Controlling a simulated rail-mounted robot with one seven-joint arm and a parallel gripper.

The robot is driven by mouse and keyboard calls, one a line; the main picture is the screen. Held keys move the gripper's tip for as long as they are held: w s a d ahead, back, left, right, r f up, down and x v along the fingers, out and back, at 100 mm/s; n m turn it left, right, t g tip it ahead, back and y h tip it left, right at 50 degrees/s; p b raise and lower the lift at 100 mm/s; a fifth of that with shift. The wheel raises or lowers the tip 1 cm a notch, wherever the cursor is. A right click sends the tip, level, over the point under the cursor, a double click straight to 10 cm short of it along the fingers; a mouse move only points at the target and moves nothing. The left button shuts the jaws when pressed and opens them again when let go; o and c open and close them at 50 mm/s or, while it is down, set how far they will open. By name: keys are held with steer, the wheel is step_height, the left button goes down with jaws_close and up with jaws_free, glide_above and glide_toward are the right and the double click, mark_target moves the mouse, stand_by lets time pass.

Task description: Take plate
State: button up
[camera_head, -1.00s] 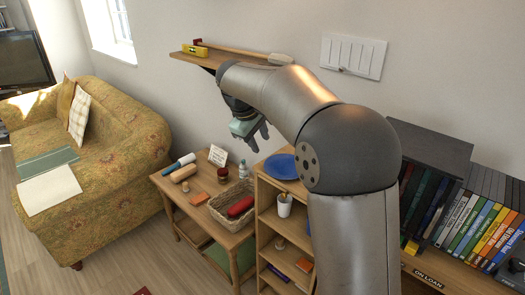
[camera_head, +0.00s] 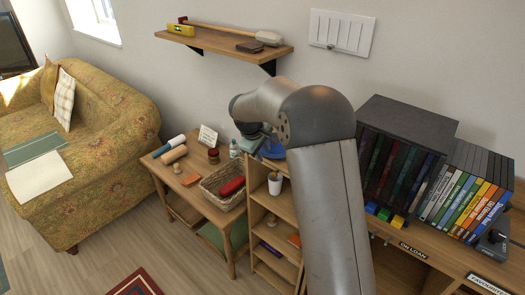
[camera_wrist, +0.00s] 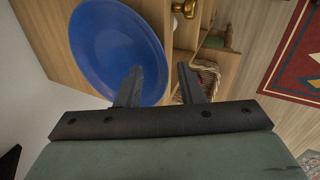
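The blue plate (camera_head: 272,150) lies on top of the small wooden shelf unit (camera_head: 262,203), partly hidden by my arm in the head view. In the wrist view the plate (camera_wrist: 110,45) fills the upper left. My gripper (camera_wrist: 159,72) is open, with its two dark fingers apart and nothing held. The left finger overlaps the plate, and the plate's right rim shows between the fingers. I cannot tell whether they touch. In the head view my gripper (camera_head: 257,140) is just above the plate, its fingers mostly unclear.
A white cup (camera_head: 275,184) stands in the shelf unit below the plate. A basket (camera_head: 222,190) with a red item sits on the side table to the left. A wall shelf (camera_head: 225,41) hangs above. A DVD case row (camera_head: 465,200) and dark box (camera_head: 410,120) stand right.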

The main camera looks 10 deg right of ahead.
steer(key=shift+f, duration=0.3)
jaws_close()
steer(key=shift+s+a+b, duration=0.35)
steer(key=shift+s+a, duration=0.15)
steer(key=shift+a, duration=0.2)
steer(key=shift+o, duration=0.4)
jaws_free()
